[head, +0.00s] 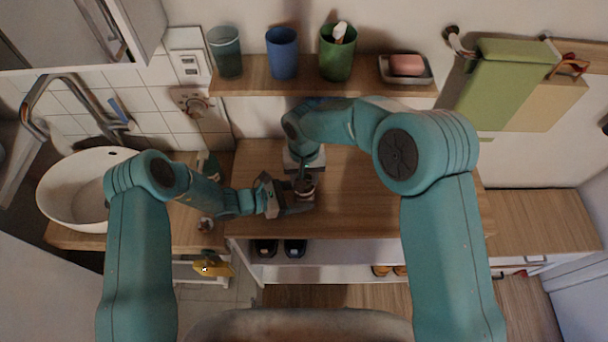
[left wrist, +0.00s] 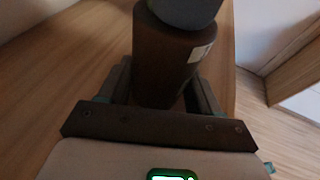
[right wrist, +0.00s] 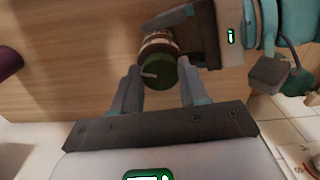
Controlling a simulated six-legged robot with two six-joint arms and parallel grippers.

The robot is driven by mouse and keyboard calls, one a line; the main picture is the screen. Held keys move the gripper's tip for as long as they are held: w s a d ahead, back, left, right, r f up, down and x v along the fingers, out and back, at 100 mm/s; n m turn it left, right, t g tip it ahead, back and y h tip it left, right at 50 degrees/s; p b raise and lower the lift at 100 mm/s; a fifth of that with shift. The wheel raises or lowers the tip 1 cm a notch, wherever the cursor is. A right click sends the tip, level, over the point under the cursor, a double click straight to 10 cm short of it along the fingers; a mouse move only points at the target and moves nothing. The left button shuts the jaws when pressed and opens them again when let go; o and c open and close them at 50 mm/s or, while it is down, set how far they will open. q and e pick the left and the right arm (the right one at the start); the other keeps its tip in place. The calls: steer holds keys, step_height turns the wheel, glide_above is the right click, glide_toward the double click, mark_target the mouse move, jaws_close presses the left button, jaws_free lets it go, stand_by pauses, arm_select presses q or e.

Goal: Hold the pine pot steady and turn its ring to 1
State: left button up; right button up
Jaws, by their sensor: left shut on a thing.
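The pine pot (head: 306,188) stands near the front of the wooden counter. In the left wrist view its brown body (left wrist: 168,62) with a pale label is between my left fingers. My left gripper (head: 297,197) is shut on the body from the left. In the right wrist view the pot's green top ring (right wrist: 160,74) faces the camera, with a pale pointer line towards the left. My right gripper (right wrist: 160,80) is above the pot, its fingers apart on either side of the ring with visible gaps. I cannot read any numbers.
A shelf (head: 240,84) above holds a grey-blue cup (head: 226,52), a blue cup (head: 283,54), a green cup (head: 337,55) and a soap dish (head: 407,77). A white basin (head: 75,190) is at left.

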steer(key=shift+c, duration=0.4)
steer(key=shift+m, duration=0.4)
steer(key=m, duration=0.3)
steer(key=shift+m, duration=0.4)
steer(key=m, duration=0.5)
steer(key=shift+a, duration=0.1)
steer(key=m, duration=0.5)
steer(key=shift+m, duration=0.4)
steer(key=shift+w+m, duration=0.1)
steer(key=shift+m, duration=2.2)
